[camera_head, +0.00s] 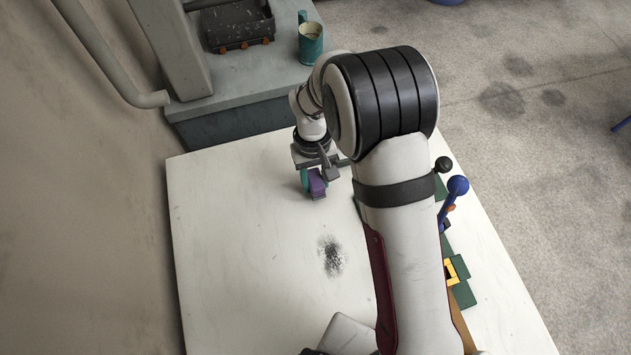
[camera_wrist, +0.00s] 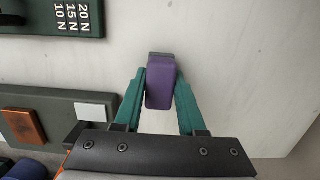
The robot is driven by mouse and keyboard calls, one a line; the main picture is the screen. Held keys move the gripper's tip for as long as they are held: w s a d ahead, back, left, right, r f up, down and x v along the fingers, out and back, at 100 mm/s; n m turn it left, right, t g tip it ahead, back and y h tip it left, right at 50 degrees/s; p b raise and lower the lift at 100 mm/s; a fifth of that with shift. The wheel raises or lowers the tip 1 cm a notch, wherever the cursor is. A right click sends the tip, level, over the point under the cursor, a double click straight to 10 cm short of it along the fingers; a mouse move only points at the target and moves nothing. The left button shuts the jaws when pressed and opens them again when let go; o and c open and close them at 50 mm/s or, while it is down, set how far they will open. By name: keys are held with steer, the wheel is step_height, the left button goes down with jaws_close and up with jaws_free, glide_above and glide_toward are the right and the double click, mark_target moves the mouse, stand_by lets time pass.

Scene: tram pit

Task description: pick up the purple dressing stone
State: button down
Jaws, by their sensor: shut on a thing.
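The purple dressing stone (camera_wrist: 160,88) is a small block with a grey end, seen between the green fingers in the wrist view. In the head view the stone (camera_head: 317,184) shows at the far part of the white table (camera_head: 240,235). My gripper (camera_wrist: 160,80) is shut on it, with one finger against each long side. In the head view my gripper (camera_head: 314,178) points down at the table. I cannot tell whether the stone touches the table or is just above it. My arm hides part of the table.
A green plate marked 20 N, 15 N, 10 N (camera_wrist: 72,17) and a grey-green panel with orange and white blocks (camera_wrist: 60,112) lie left in the wrist view. A blue-knobbed lever (camera_head: 457,188) stands right of my arm. A bench with a mug (camera_head: 311,45) and black tray (camera_head: 238,27) stands behind.

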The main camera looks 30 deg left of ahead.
mark_target(321, 180)
steer(key=r, duration=0.1)
steer(key=d+r, duration=0.1)
steer(key=r, duration=0.1)
steer(key=shift+w, duration=0.15)
steer(key=w+d+r, duration=0.2)
steer(key=d+r, duration=0.4)
steer(key=d, duration=0.4)
steer(key=shift+w+d+r, duration=0.15)
steer(key=shift+d+r, duration=0.05)
steer(key=shift+d, duration=0.05)
